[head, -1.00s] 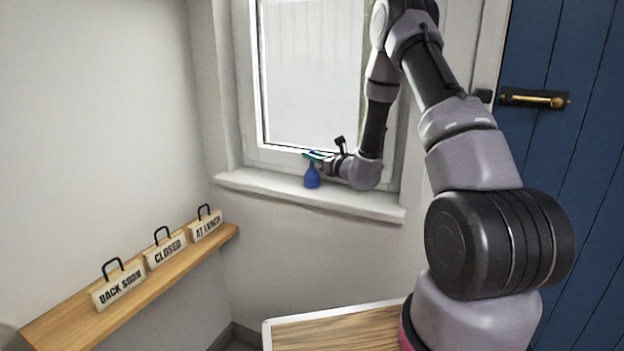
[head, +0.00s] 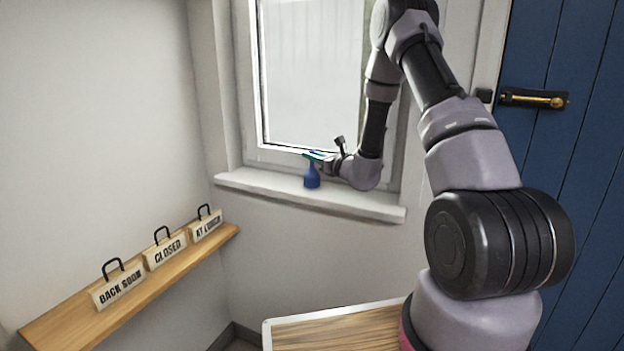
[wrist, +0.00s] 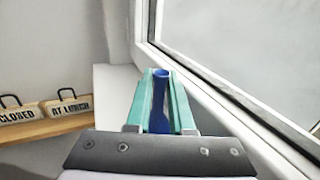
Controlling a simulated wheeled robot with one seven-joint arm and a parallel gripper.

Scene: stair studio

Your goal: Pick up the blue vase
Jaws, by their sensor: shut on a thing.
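The blue vase (head: 312,179) stands upright on the white window sill (head: 360,201), close to the window. It has a round body and a narrow neck. My gripper (head: 311,155) reaches it from the right, with its green fingers at the neck. In the wrist view the vase (wrist: 161,88) shows between the two green fingers of my gripper (wrist: 162,95), which are shut on its neck. The lower body of the vase is mostly hidden in the wrist view.
The window frame (head: 290,155) is close behind the gripper. A wooden shelf (head: 60,325) on the left holds signs reading BACK SOON (head: 118,289), CLOSED (head: 165,251) and AT LUNCH (head: 206,227). A wooden-topped surface (head: 335,332) is below. A blue door (head: 590,150) is at right.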

